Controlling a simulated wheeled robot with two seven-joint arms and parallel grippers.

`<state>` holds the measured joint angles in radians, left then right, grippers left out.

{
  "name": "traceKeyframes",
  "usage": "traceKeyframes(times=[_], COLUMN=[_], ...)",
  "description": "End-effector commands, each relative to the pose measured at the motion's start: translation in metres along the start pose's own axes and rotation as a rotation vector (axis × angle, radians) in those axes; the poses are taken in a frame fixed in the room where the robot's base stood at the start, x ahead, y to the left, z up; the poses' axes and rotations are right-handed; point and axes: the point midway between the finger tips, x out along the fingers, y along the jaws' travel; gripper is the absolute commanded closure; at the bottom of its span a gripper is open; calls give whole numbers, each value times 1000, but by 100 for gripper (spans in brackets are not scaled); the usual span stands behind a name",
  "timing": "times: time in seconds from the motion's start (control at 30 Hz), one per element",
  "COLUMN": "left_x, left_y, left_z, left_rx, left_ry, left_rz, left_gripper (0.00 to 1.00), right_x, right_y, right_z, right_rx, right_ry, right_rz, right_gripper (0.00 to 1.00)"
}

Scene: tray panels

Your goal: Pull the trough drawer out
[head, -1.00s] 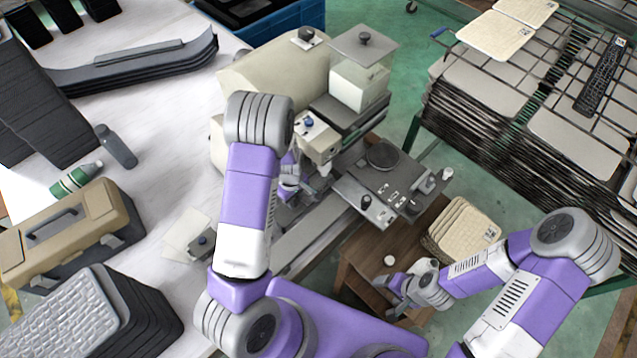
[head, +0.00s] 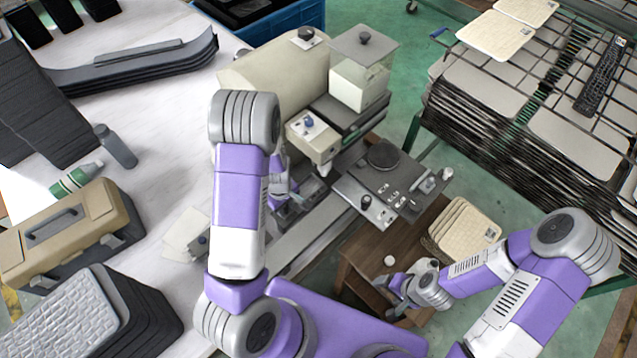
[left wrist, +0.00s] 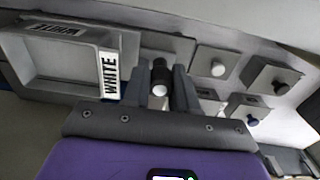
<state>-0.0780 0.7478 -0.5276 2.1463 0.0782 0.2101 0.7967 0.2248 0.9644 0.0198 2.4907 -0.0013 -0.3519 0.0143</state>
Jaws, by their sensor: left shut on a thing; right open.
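My left gripper (head: 282,198) is at the front of the cream machine (head: 275,80), partly hidden by my arm in the head view. In the left wrist view its fingers (left wrist: 161,84) are shut on a dark knob with a white end (left wrist: 160,90). A grey front lies behind this knob; I cannot tell how far the drawer is out. A shallow grey tray (left wrist: 65,91) with a WHITE label (left wrist: 110,74) is just left of the fingers. My right gripper (head: 393,294) is open and empty above the wooden stand (head: 362,235).
A plate with a round disc (head: 382,155) adjoins the machine.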

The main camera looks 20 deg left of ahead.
Motion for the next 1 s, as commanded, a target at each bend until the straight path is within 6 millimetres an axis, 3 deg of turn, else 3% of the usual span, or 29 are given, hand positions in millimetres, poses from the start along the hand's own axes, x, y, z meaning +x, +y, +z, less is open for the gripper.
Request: traceKeyframes(times=[0.27, 1.0], left_x=[0, 1], left_y=[-5, -42], left_z=[0, 0], left_rx=[-1, -2], left_ry=[-2, -2], left_rz=[-2, -2], left_gripper=[91, 91], right_x=[0, 3], right_y=[0, 1], right_z=[0, 0], right_rx=[0, 0], right_ry=[0, 0], right_rz=[0, 0], right_gripper=[25, 25])
